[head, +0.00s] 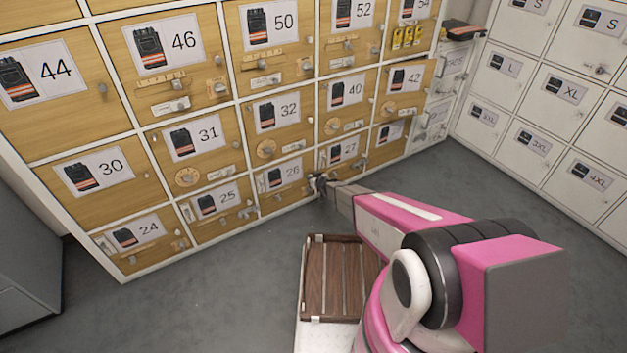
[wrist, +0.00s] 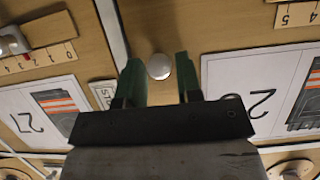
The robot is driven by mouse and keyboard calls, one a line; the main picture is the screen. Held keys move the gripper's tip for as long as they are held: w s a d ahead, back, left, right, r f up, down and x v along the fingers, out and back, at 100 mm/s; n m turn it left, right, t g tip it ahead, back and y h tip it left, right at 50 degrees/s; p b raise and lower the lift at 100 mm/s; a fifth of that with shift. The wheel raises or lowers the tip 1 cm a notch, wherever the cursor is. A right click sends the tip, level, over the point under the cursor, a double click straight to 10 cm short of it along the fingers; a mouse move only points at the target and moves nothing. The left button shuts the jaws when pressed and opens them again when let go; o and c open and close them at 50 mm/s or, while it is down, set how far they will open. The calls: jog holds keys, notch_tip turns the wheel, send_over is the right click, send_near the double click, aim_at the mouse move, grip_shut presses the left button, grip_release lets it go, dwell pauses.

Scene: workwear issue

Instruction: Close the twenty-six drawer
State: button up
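The twenty-six drawer (head: 273,180) is a wooden front in the bottom row of the cabinet, with a vest picture and number label. In the wrist view its face (wrist: 225,40) appears upside down, its label partly hidden by my gripper. A round pale knob (wrist: 159,66) shows on that face. My gripper (wrist: 159,68) is open, with one green finger on each side of the knob and a visible gap to both. In the head view my gripper (head: 318,184) is at the right edge of this drawer. I cannot tell how far the drawer stands out.
The twenty-seven door (head: 343,152) is just right of it, and the twenty-five door (head: 215,203) is left. White lockers (head: 545,95) stand at right. Grey floor (head: 215,300) is clear in front.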

jog(key=shift+o, duration=0.8)
jog(key=shift+w, duration=0.1)
jog(key=v, duration=1)
jog(key=shift+s+d, duration=0.15)
jog(key=shift+s, duration=0.15)
jog(key=shift+r, duration=0.1)
